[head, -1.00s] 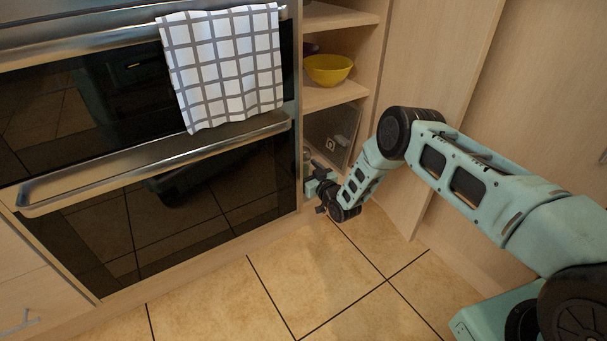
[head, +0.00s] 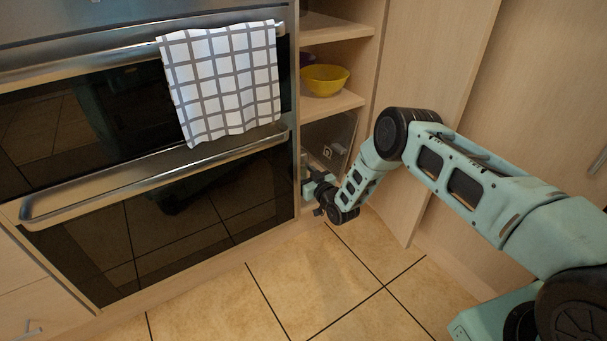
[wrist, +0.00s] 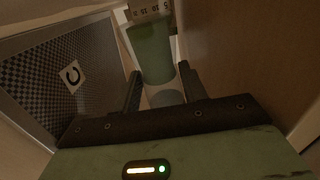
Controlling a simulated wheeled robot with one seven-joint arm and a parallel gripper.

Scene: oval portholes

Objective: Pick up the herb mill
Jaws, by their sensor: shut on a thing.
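The herb mill appears to be the greenish cylinder (wrist: 151,52) between my fingers in the wrist view. A pale band with printed marks (wrist: 150,9) is at its far end, and a grey round part (wrist: 166,98) shows nearer my palm. My gripper (wrist: 160,72) has one finger on each side of the cylinder and is shut on it. In the head view my gripper (head: 313,182) reaches into the lowest open shelf compartment beside the oven. The mill cannot be made out there, hidden by the gripper and cabinet edge.
A dark checkered panel with a white mark (wrist: 72,76) stands left of the gripper; it also shows in the head view (head: 328,150). A wooden wall (wrist: 245,50) is close on the right. A yellow bowl (head: 325,80) sits one shelf above. The tiled floor (head: 300,290) is clear.

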